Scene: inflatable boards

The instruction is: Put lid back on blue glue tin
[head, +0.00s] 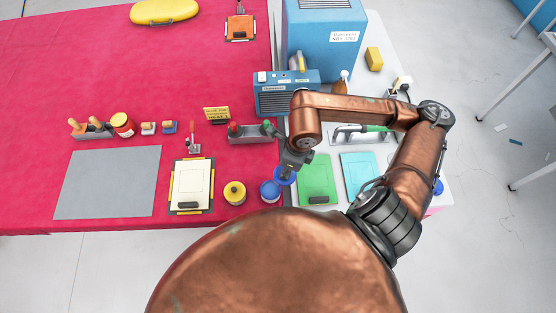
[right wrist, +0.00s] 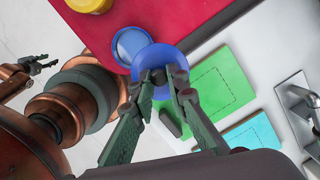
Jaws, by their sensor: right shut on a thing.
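The blue glue tin (head: 270,191) stands on the red cloth near its right front edge. In the right wrist view the tin (right wrist: 130,45) shows a lighter blue round top inside a darker rim. My right gripper (head: 286,168) is shut on the blue lid (head: 285,177), a round blue disc, just right of and behind the tin. In the right wrist view my right gripper (right wrist: 165,76) pinches the lid (right wrist: 178,58), which partly overlaps the tin in the picture. Whether they touch cannot be told. My left gripper (right wrist: 42,65) shows empty, with its fingers apart, at the left of the right wrist view.
A yellow tin (head: 235,193) stands left of the blue tin. A green board (head: 315,175) and a cyan board (head: 359,172) lie to the right on the white table. A grey rack with coloured handles (head: 251,136) and a blue machine (head: 285,98) stand behind.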

